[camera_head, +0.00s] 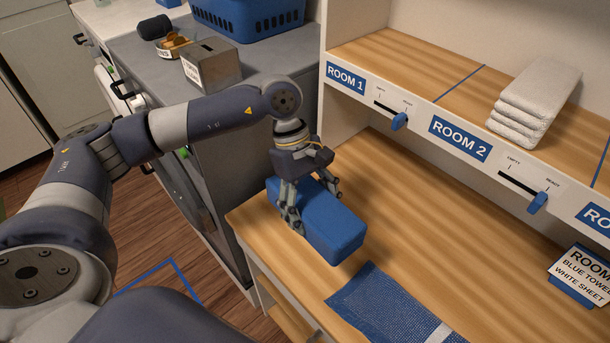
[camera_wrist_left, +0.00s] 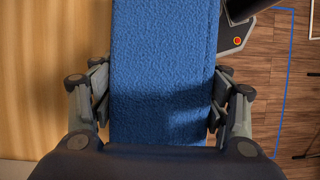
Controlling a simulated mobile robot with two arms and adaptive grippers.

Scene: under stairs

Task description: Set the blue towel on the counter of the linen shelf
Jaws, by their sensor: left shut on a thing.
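The blue towel (camera_head: 333,232) is a folded block at the left end of the wooden counter (camera_head: 415,215) of the linen shelf. My left gripper (camera_head: 312,208) is over the towel's far-left part, with its fingers down along the sides. It is shut on the towel. In the left wrist view the towel (camera_wrist_left: 163,70) fills the middle between the fingers (camera_wrist_left: 160,105). I cannot tell whether the towel's underside touches the counter. My right gripper is not in view.
A blue woven mat (camera_head: 385,305) lies on the counter in front of the towel. A stack of white towels (camera_head: 535,100) sits on the upper shelf. A card (camera_head: 582,273) reading blue towel, white sheet stands at right. The counter's middle is clear.

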